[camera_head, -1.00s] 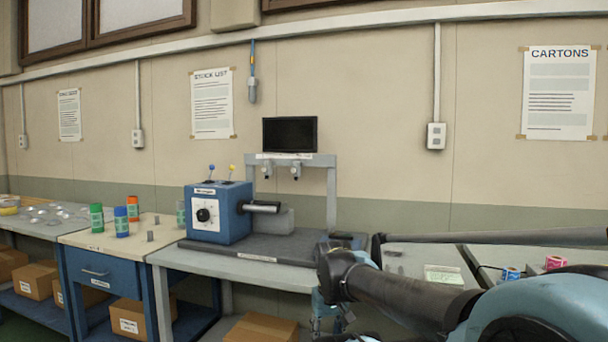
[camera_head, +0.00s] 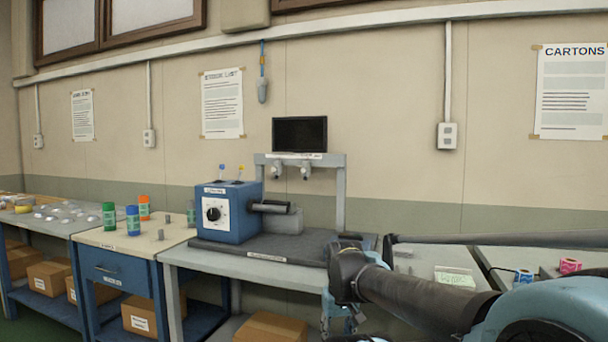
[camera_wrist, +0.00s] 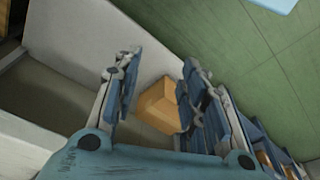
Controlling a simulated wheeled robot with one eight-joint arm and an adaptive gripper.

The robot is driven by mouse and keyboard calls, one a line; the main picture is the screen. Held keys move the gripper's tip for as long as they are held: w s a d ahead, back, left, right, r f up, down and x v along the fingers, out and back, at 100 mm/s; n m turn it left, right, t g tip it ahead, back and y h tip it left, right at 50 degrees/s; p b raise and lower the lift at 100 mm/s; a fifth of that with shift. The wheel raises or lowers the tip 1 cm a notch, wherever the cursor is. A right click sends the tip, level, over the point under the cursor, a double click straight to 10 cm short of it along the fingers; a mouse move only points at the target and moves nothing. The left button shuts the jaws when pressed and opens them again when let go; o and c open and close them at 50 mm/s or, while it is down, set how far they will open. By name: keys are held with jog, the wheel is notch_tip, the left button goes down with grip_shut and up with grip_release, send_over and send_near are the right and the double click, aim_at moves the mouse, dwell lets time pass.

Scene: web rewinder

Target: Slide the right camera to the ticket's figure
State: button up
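Two small grey cameras hang from a grey gantry rail over the rewinder in the head view. The right camera (camera_head: 305,171) hangs beside the left camera (camera_head: 277,172). A scale strip (camera_head: 290,156) runs along the rail (camera_head: 335,160), its marks too small to read. A green-white ticket (camera_head: 455,278) lies on the bench at right, its figure unreadable. My gripper (camera_head: 340,322) hangs low in front of the bench, well below and right of the cameras. In the wrist view my gripper (camera_wrist: 155,95) has its fingers spread apart with nothing held between them.
The blue rewinder box (camera_head: 228,212) with its dark roller stands on a dark plate left of my arm. A black monitor (camera_head: 299,134) sits above the rail. Cartons (camera_head: 268,327) lie below the bench.

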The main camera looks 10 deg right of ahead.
notch_tip(320, 180, up, 45)
jog(key=m+t+h, duration=0.6)
jog(key=t, duration=0.4)
send_over(302, 170)
jog(key=s+a, duration=0.4)
jog(key=s, duration=0.4)
jog(key=s+a, duration=0.4)
jog(key=s, duration=0.4)
jog(key=x, duration=1.7)
jog(key=shift+w+d, duration=0.3)
jog(key=shift+c, duration=0.5)
grip_shut()
